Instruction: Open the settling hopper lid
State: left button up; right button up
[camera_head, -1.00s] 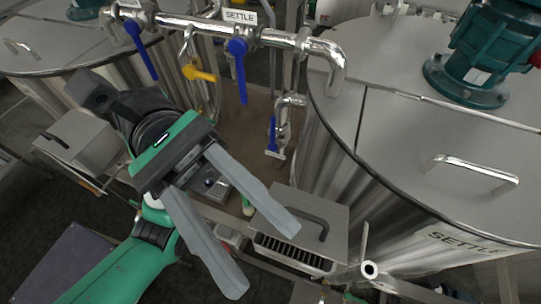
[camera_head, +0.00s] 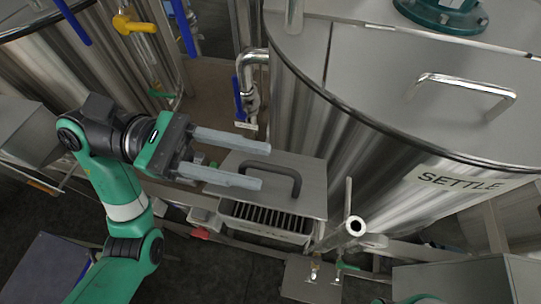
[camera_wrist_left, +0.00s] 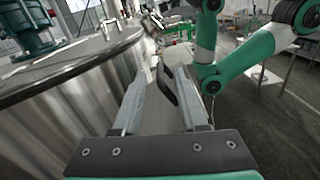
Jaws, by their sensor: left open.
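The settling hopper lid (camera_head: 312,190) is a flat grey plate lying closed on a box with a dark slotted front, beside the SETTLE tank. A dark bar handle (camera_head: 296,180) stands on the lid. My left gripper (camera_head: 265,166) is open, its two long grey fingers reaching in from the left over the lid, with the tips close to the handle. In the left wrist view, the dark handle (camera_wrist_left: 165,82) shows between the open fingers (camera_wrist_left: 160,72). I cannot tell whether they touch it. My right gripper is not seen.
The steel SETTLE tank (camera_head: 350,130) rises right behind the hopper, with a chrome handle (camera_head: 465,88) on its top. A pipe with a blue valve lever (camera_head: 239,97) stands behind the lid. A pipe end (camera_head: 355,226) sticks up at the hopper's right front.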

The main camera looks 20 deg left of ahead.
aim_at(296, 174)
pick_arm(q)
jog(key=d, duration=0.3)
jog(key=shift+w+d, duration=0.15)
jog(key=shift+d, duration=0.15)
grip_shut()
jog(key=shift+f, duration=0.2)
dwell(1.0)
